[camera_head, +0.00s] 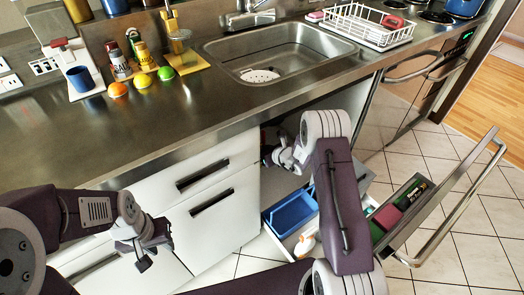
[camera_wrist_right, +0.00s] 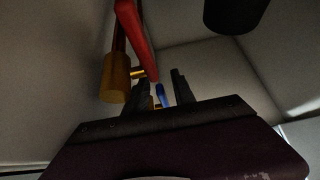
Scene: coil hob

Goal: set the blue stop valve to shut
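The blue stop valve handle (camera_wrist_right: 161,95) shows in the right wrist view as a small upright blue piece, with a bit of brass beside its lower end. My right gripper (camera_wrist_right: 162,80) has its two dark fingers apart, one on each side of the blue handle in this view. Gaps show on both sides, and I cannot tell how deep the handle lies between them. In the head view my right arm reaches into the open cabinet under the sink, and its fingers are hidden. My left gripper (camera_head: 150,250) hangs before the white drawers, its fingers apart and empty.
A red handle or pipe (camera_wrist_right: 134,35) and a brass cylinder (camera_wrist_right: 115,78) are left of the fingers; a dark cylinder (camera_wrist_right: 234,12) hangs upper right. A pulled-out drawer (camera_head: 412,220) and a blue tub (camera_head: 290,214) flank my right arm. The sink (camera_head: 280,50) is above.

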